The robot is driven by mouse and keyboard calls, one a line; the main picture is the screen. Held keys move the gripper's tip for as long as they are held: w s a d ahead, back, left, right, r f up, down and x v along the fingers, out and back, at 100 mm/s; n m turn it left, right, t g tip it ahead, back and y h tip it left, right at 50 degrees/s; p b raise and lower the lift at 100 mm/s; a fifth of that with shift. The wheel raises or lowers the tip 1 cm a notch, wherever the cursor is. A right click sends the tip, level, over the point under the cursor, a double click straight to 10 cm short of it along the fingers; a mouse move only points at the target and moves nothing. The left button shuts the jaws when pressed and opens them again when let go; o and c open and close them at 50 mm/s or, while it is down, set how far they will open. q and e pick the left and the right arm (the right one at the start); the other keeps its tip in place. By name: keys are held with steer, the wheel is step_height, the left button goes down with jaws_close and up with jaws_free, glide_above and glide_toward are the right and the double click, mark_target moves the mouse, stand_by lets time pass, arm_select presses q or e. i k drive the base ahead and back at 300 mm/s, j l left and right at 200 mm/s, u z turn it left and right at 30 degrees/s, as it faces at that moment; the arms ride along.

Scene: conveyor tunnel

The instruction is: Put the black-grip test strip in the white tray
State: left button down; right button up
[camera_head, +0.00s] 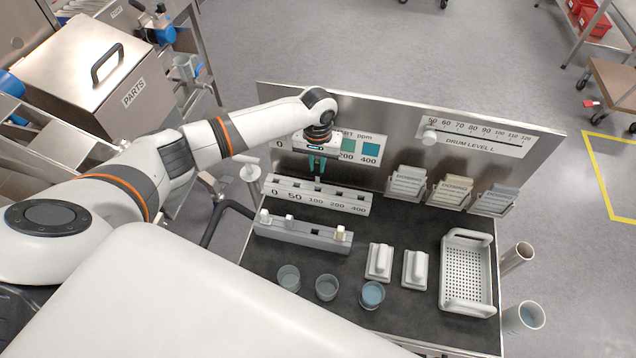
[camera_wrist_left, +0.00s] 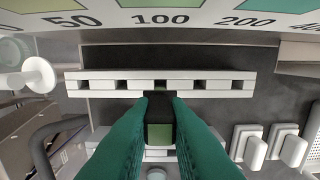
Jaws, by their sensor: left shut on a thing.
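My left gripper (camera_head: 317,168) reaches over the back of the bench, in front of the upright panel. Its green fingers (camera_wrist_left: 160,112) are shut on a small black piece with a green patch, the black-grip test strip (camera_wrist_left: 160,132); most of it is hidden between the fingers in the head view. It is held close to the white slotted block (camera_wrist_left: 108,84), and I cannot tell whether they touch. The white tray (camera_head: 467,272), a perforated basket with raised rims, stands at the right end of the bench and looks empty. My right gripper is not in view.
The slotted block marked 0 to 400 (camera_head: 318,196) and a grey rack with light-topped pieces (camera_head: 300,235) stand below the gripper. Several cups (camera_head: 326,288) and two white blocks (camera_head: 378,262) line the front. Packet holders (camera_head: 450,192) stand by the panel.

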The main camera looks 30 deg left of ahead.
mark_target(463, 276)
steer(key=l, duration=1.65)
steer(key=k+z, duration=0.05)
